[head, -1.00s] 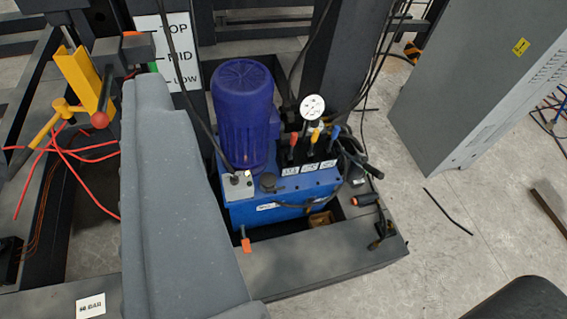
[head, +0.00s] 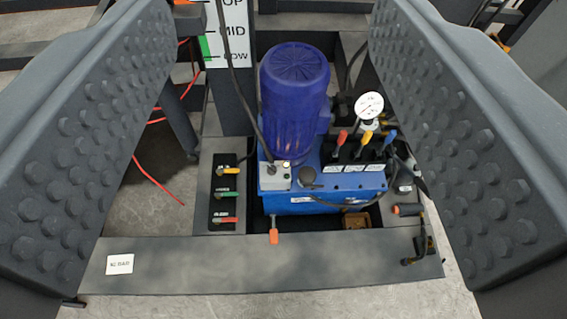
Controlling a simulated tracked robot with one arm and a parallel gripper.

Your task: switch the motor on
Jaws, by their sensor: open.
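The blue motor (head: 295,95) stands upright on a blue hydraulic unit (head: 345,182) in the middle of the head view. A small grey switch box (head: 275,177) with a toggle sits at the motor's lower left, with a black cable running up from it. My gripper (head: 285,160) shows as two large dark studded fingers, one along each side of the view. They are wide apart, with nothing held between them. The motor and switch box lie in the gap, beyond the fingers. The fingertips' exact distance from the switch box cannot be told.
Red, yellow and blue levers (head: 366,144) and a round gauge (head: 369,105) stand right of the motor. A panel with yellow, green and red handles (head: 227,197) is at left. A dark frame beam (head: 260,262) crosses in front. An orange-tipped lever (head: 273,236) hangs below.

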